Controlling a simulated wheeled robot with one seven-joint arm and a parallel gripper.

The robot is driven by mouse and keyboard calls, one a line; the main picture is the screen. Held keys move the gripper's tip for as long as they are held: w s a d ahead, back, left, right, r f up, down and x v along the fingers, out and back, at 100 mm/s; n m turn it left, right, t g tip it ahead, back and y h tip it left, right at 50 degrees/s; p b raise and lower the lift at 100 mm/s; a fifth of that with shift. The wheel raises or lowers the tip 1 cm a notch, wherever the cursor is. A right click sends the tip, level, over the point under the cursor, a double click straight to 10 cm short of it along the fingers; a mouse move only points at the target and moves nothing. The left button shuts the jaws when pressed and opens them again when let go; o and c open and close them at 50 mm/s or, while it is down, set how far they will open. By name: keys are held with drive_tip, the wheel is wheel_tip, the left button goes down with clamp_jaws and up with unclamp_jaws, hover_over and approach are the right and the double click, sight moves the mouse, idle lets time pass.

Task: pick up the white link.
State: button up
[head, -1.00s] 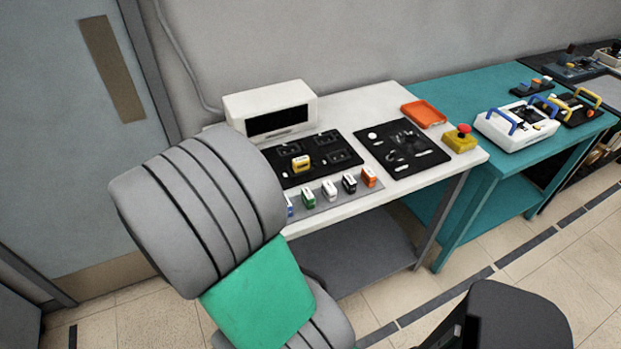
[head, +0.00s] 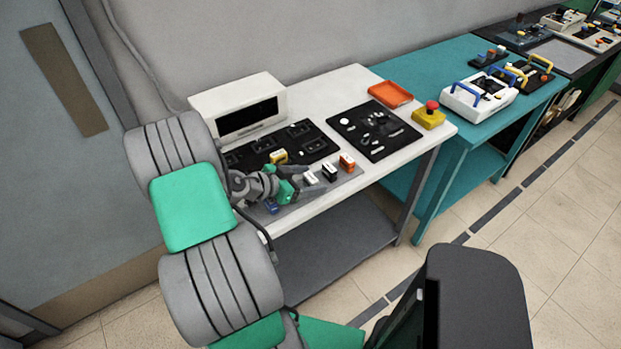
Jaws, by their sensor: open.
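The white link (head: 311,179) stands on a grey strip at the front of the white table, in a row with a black link (head: 329,172) and an orange link (head: 347,162) to its right. A blue link (head: 271,206) is at the row's left end. My gripper (head: 308,182) is open and low over the row, with its fingers at the white link. I cannot tell whether they touch it. The green link is hidden or cannot be told from the green on my gripper.
A yellow link (head: 279,157) sits on the black board (head: 318,147) behind the row. A white box (head: 238,105) stands behind that. A second black board (head: 375,131), an orange tray (head: 390,94) and a red-topped yellow button box (head: 429,116) are to the right.

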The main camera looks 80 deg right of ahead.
drive_tip(key=shift+s+d+f, duration=0.2)
drive_tip(key=shift+s+d, duration=0.05)
drive_tip(key=shift+d, duration=0.05)
drive_tip(key=shift+c, duration=0.5)
drive_tip(key=c, duration=1.3)
